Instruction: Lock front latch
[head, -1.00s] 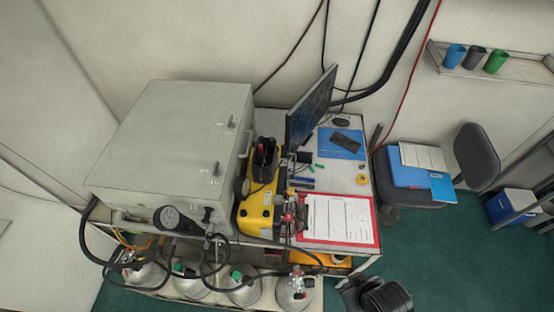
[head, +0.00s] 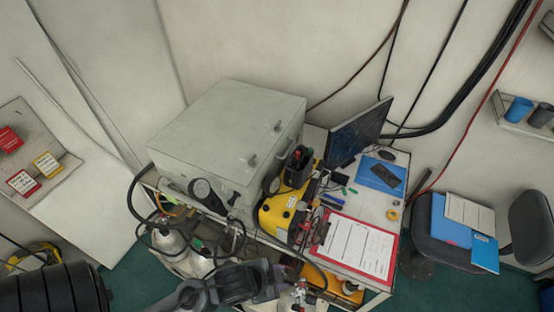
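A grey box-shaped cabinet (head: 225,130) stands on the bench, its lid face down. Two small latches sit on its right-hand side of the top: the rear latch (head: 277,126) and the front latch (head: 252,162). Both look like small dark upright handles; whether either is locked is too small to tell. My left gripper (head: 262,281) is low in the picture, below and in front of the cabinet, over the gas cylinders and apart from the latches. Its finger opening cannot be made out. My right gripper is not in view.
A yellow case (head: 276,215) stands close to the cabinet's right side. A monitor (head: 357,133) and a red clipboard (head: 347,247) are to the right.

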